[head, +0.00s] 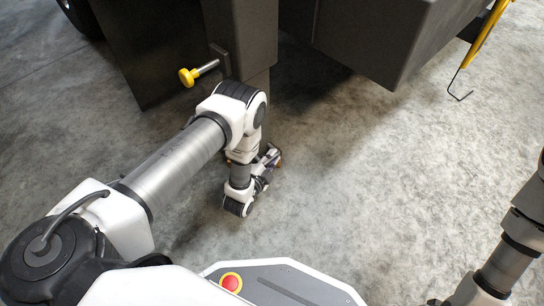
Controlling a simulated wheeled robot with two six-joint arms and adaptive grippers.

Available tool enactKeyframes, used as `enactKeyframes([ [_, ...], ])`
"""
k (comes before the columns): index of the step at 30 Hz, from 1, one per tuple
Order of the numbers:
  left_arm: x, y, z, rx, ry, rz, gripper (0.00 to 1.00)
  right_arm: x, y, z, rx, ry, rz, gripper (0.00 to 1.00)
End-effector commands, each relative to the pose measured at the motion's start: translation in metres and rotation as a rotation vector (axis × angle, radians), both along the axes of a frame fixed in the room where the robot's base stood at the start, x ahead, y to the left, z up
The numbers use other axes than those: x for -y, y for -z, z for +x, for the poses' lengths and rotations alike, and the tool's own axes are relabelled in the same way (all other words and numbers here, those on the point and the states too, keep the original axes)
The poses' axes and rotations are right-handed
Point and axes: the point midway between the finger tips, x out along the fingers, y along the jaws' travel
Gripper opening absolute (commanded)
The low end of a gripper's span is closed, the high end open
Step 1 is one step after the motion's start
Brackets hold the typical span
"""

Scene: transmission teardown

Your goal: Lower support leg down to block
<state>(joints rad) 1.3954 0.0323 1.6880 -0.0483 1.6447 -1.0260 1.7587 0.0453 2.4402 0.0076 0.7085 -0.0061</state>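A dark square-section housing (240,35) hangs from the machine at the top, with a narrower grey post, which looks like the support leg (260,80), showing below it. My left arm crosses in front and hides the post's lower part. A yellow-knobbed pin (188,77) sticks out to the left from a bracket on the housing. My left gripper (270,158) is low, below and in front of the post, near the floor. Its fingers are small and partly hidden, so I cannot tell whether they hold anything. I cannot make out a block. My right gripper is outside the picture.
Dark machine panels (385,40) overhang the floor along the top. A yellow bar with a black wire hook (460,85) hangs at the upper right. A dark wheel (82,15) stands at the upper left. The concrete floor (390,170) is bare in the middle and right.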

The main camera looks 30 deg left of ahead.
Motion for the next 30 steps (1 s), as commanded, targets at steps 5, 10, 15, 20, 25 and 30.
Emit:
enactKeyframes([
  [5, 0.000, -0.003, 0.004, 0.011, 0.001, 0.000, 0.39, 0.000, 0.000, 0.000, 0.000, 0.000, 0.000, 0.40],
  [10, 0.000, -0.003, 0.003, 0.007, 0.000, 0.000, 0.39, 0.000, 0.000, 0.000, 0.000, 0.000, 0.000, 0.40],
  [15, 0.000, -0.005, -0.017, 0.003, 0.001, 0.000, 0.39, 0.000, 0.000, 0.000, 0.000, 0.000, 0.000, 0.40],
  [20, 0.000, -0.013, -0.048, 0.005, 0.003, 0.000, 0.39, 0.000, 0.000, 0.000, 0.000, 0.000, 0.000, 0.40],
  [25, 0.000, -0.018, -0.067, 0.009, 0.003, 0.000, 0.39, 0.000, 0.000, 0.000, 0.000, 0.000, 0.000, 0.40],
  [30, 0.000, -0.018, -0.069, 0.010, 0.002, 0.000, 0.39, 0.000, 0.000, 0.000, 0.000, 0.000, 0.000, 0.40],
])
